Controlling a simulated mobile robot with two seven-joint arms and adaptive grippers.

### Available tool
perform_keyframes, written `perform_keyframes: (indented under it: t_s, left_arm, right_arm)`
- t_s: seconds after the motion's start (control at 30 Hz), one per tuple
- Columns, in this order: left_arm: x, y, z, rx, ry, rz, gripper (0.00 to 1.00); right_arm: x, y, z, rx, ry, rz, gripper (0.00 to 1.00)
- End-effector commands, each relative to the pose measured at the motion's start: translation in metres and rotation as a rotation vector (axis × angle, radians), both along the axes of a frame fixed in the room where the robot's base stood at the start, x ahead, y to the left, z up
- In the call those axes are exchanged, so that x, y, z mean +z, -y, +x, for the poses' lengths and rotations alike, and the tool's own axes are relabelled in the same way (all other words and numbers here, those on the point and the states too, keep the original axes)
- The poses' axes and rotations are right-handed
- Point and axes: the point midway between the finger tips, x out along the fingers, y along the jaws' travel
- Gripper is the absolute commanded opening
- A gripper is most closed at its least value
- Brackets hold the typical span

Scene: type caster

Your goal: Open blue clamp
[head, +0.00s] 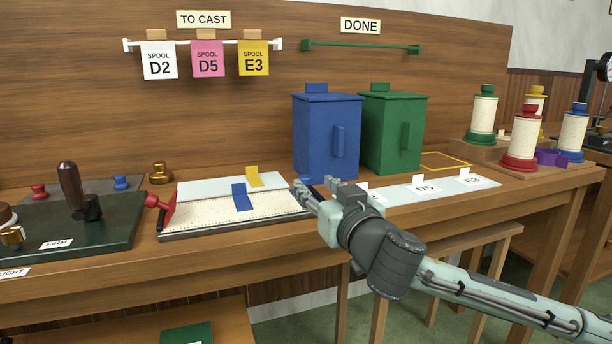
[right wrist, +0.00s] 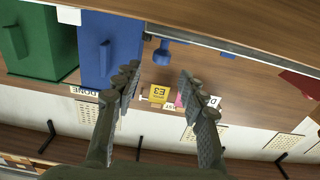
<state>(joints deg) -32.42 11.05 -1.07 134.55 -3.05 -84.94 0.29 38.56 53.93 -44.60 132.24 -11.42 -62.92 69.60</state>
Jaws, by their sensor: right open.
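The blue clamp (right wrist: 168,50) shows in the right wrist view at the far edge of the board, ahead of the gap between my fingertips. In the head view it is mostly hidden by my right gripper (head: 314,187) at the board's right end. My right gripper is open and empty, and in the wrist view its fingers (right wrist: 160,78) stand apart with the clamp beyond them. I see no contact, and I cannot tell whether the clamp is open or shut. My left gripper is not in view.
The cream board (head: 205,221) carries a blue tab (head: 240,197) and a yellow tab (head: 255,177), with a red clamp (head: 160,209) at its left. A blue box (head: 325,135) and a green box (head: 392,130) stand close behind my gripper. Spools (head: 526,138) stand at right.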

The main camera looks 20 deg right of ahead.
Motion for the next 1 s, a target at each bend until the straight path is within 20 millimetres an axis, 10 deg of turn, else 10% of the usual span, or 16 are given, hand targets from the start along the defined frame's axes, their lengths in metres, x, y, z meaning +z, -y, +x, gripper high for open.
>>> perform_keyframes:
  t_s: [0.3, 0.63, 1.0]
  left_arm:
    - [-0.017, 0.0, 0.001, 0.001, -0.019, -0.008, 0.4]
    - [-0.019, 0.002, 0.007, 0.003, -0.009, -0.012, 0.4]
    - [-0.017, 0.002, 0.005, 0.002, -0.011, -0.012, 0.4]
  right_arm:
    - [0.001, -0.002, 0.043, 0.0, 0.0, 0.001, 0.42]
    - [0.0, -0.002, 0.047, 0.001, 0.0, 0.001, 0.42]
    - [0.0, -0.002, 0.047, 0.0, 0.0, 0.001, 0.0]
